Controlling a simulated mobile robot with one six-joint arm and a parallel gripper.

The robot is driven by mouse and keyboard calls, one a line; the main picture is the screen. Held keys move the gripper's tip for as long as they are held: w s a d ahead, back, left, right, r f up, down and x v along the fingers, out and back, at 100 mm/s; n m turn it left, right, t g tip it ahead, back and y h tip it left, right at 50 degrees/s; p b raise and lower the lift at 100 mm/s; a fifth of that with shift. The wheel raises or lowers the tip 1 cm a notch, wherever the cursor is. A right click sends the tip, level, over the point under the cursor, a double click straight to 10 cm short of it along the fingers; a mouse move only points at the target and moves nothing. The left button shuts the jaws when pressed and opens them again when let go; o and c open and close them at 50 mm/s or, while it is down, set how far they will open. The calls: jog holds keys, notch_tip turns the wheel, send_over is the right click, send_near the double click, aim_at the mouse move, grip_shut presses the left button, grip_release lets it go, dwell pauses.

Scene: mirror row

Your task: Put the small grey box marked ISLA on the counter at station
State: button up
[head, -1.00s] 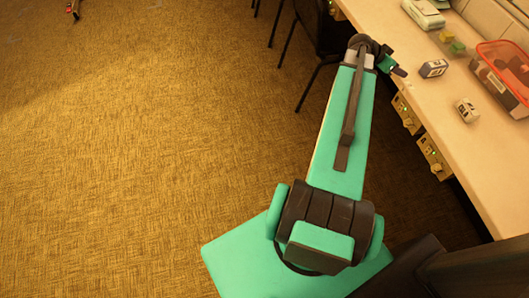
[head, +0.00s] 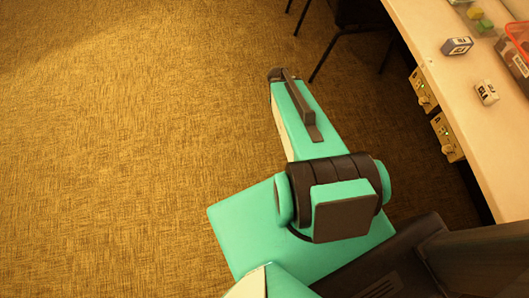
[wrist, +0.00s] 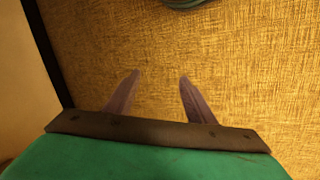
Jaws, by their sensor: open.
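Two small boxes stand on the counter (head: 440,70) at the right of the head view. One is a grey box (head: 457,46) with a pale marked face; the other is a whitish box (head: 486,92) with dark lettering. The lettering is too small for me to tell surely which reads ISLA. My gripper (wrist: 159,76) shows in the wrist view with its two fingers apart and nothing between them, above the carpet. In the head view my gripper is hidden beyond my arm, which points over the floor, left of the counter.
A red-rimmed clear bin (head: 517,42) and yellow and green blocks (head: 478,20) are on the counter. Two yellowish panels (head: 447,137) with small green lights are along its front edge. A dark chair (head: 360,14) stands by the counter. The carpet (head: 130,150) at left is clear.

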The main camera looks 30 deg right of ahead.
jog(key=s+a+f+n+g+y, duration=0.1)
jog(key=s+a+f+n, duration=0.2)
jog(key=s+a, duration=0.4)
jog(key=s+a+f+n+g+y, duration=0.2)
jog(key=s+a, duration=0.5)
jog(key=a, duration=0.6)
jog(key=shift+a+f+n, duration=0.3)
jog(key=shift+f+n, duration=0.5)
jog(key=shift+f, duration=0.1)
jog(key=shift+c, duration=0.3)
jog(key=c, duration=0.4)
jog(key=shift+d, duration=0.1)
